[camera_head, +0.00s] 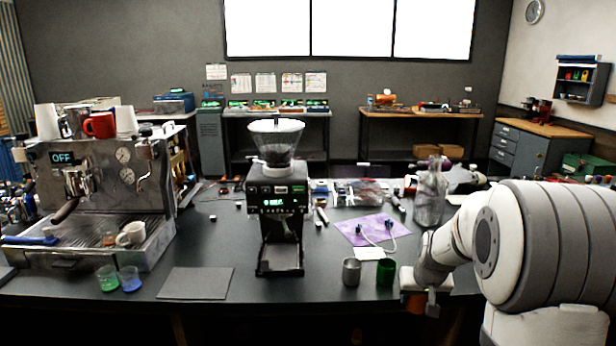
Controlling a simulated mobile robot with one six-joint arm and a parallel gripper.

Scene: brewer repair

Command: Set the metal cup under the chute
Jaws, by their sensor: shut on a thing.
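The metal cup (351,272) is a plain grey cylinder standing upright on the dark table, right of the grinder. The grinder (268,200) is black with a clear hopper on top and a lit green display. Its chute is under the display, too dark to make out clearly, and the space above its base (279,268) looks empty. My gripper (432,306) is at the table's front edge, right of and apart from the metal cup. It is shut on a small orange-brown thing (413,303), mostly hidden by the gripper.
A dark green cup (385,273) stands between the metal cup and my gripper. Behind are a white card (372,254), a purple mat (352,232) and a glass bottle (430,197). A grey mat (196,283), coloured glasses (130,279) and an espresso machine (100,185) are left.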

